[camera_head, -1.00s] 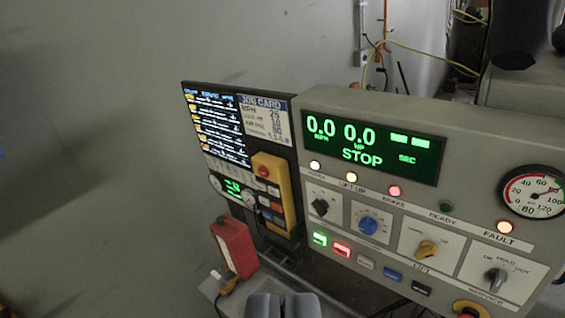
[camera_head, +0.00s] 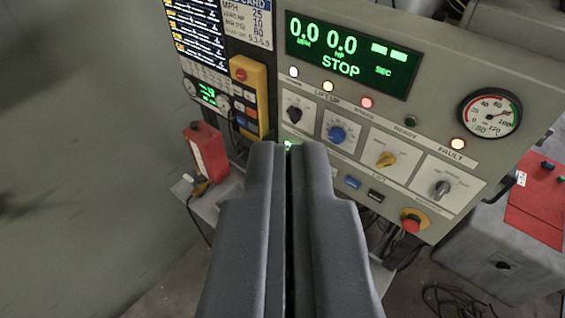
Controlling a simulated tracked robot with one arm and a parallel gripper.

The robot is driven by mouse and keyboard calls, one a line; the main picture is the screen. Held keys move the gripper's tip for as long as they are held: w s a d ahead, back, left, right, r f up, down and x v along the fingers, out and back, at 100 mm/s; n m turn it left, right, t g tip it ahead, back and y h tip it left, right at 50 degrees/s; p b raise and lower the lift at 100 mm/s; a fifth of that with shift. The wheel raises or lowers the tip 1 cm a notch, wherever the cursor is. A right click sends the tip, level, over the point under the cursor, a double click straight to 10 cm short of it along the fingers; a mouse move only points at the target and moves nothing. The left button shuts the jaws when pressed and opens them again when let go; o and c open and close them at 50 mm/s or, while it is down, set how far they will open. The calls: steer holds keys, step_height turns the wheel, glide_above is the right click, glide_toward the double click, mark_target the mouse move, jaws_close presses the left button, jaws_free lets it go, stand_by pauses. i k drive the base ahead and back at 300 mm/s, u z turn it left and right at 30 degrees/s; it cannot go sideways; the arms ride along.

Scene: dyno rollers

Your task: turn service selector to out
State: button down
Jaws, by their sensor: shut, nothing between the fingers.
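The service selector (camera_head: 441,188) is a grey knob on a white plate at the lower right of the grey control panel (camera_head: 455,60). In the earlier frame its plate reads HOLD and OUT around the knob and SERVICE below; those words are too small to read now, and I cannot tell its exact setting. My gripper (camera_head: 287,148) is shut and empty, with its dark fingers pointing at the panel. Its tips appear left of the selector, over the panel's lower left, and hide part of the button row. It is not on the selector.
Left of the selector are a yellow lift knob (camera_head: 386,159), a blue knob (camera_head: 337,134) and a black knob (camera_head: 294,114). A red emergency button (camera_head: 411,225) is just below it. A red box (camera_head: 206,152) stands at left. The display (camera_head: 352,55) reads STOP.

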mark_target(443, 188)
steer(key=u, duration=0.85)
steer(key=k, duration=1.2)
steer(key=z, duration=0.65)
steer(key=i, duration=1)
steer(key=u, duration=0.05)
